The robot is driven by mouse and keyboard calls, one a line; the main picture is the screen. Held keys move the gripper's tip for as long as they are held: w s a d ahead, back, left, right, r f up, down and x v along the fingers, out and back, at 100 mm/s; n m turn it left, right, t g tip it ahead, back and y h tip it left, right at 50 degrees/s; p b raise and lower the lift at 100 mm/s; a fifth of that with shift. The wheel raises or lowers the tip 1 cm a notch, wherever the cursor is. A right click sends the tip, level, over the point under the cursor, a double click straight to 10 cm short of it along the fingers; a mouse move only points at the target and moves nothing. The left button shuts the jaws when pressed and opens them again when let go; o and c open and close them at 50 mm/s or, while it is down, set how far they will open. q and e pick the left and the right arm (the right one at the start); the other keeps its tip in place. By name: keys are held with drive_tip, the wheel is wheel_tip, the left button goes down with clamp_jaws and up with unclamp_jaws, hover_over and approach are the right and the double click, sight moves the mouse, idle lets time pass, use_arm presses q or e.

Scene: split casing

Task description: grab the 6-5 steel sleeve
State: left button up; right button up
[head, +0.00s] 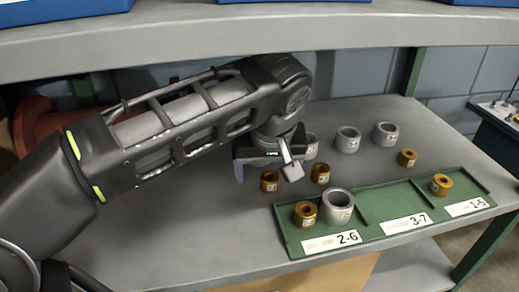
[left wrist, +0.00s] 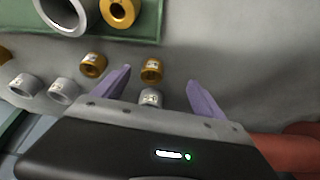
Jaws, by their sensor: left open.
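Several grey steel sleeves stand on the grey shelf; one (head: 347,140) and another (head: 385,134) are clear of my arm, and a third (head: 310,146) is partly behind my left gripper (head: 264,172). Their labels are too small to read, so I cannot tell which is 6-5. My left gripper is open and empty above the shelf. In the left wrist view a brass sleeve (left wrist: 151,70) shows between its fingers (left wrist: 160,76), and a steel sleeve (left wrist: 150,97) is partly hidden by the gripper body. My right gripper is out of view.
A green tray (head: 400,225) at the front has compartments labelled 2-6, 3-7 and 1-5. A brass sleeve (head: 305,213) and a large steel sleeve (head: 338,206) are in 2-6; another brass sleeve (head: 441,184) is in 1-5. Loose brass sleeves (head: 320,174) stand behind it. An upper shelf (head: 240,35) hangs above.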

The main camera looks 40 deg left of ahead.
use_arm(q)
drive_tip(key=shift+w+a, duration=0.4)
drive_tip(key=shift+w, duration=0.05)
drive_tip(key=w+a, duration=0.3)
drive_tip(key=w+a+b, duration=0.1)
drive_tip(key=w+a, duration=0.2)
drive_tip(key=shift+w+a+b, duration=0.15)
drive_tip(key=shift+w+b, duration=0.15)
drive_tip(key=shift+w+a, duration=0.2)
drive_tip(key=shift+w+a, duration=0.15)
drive_tip(key=x, duration=0.5)
drive_tip(key=shift+w+a, duration=0.25)
drive_tip(key=shift+c, duration=0.3)
clamp_jaws()
